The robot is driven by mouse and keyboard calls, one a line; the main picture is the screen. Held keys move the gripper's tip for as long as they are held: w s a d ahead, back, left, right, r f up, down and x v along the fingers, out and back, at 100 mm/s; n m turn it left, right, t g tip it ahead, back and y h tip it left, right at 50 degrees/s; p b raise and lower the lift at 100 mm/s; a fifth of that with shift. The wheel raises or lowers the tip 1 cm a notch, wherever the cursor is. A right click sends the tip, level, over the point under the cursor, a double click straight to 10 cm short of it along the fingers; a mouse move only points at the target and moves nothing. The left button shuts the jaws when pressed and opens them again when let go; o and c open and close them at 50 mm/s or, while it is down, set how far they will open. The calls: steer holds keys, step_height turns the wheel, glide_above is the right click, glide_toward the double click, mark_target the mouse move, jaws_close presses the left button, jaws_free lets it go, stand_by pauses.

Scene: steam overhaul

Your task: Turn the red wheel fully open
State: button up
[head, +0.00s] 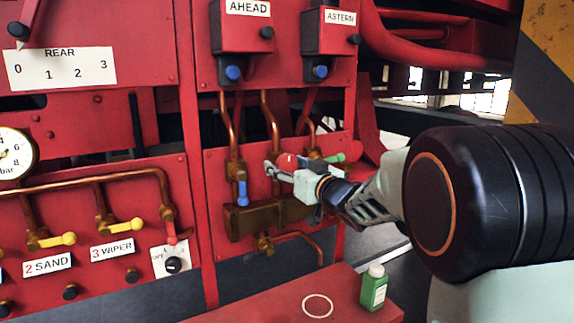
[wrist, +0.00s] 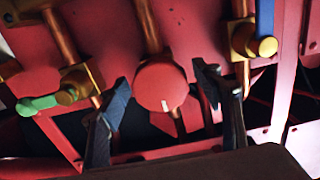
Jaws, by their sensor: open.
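The red wheel (wrist: 160,85) is a round knob with a small white mark near its lower edge in the wrist view. It sits on a copper pipe. In the head view the wheel (head: 287,162) shows partly behind my gripper, between a blue-handled valve and a green-handled valve. My gripper (head: 279,168) is open at the wheel. In the wrist view one dark finger of my gripper (wrist: 163,80) stands on each side of the wheel, with a visible gap on both sides. Whether the fingertips reach past the wheel's face is unclear.
The blue handle (head: 242,193) hangs close left of my gripper, and the green handle (head: 335,158) is close right. A brass manifold (head: 265,217) lies below. A green bottle (head: 374,288) and a pale ring (head: 317,306) are on the red ledge (head: 260,308).

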steer(key=shift+c, duration=0.4)
steer(key=c, duration=1.1)
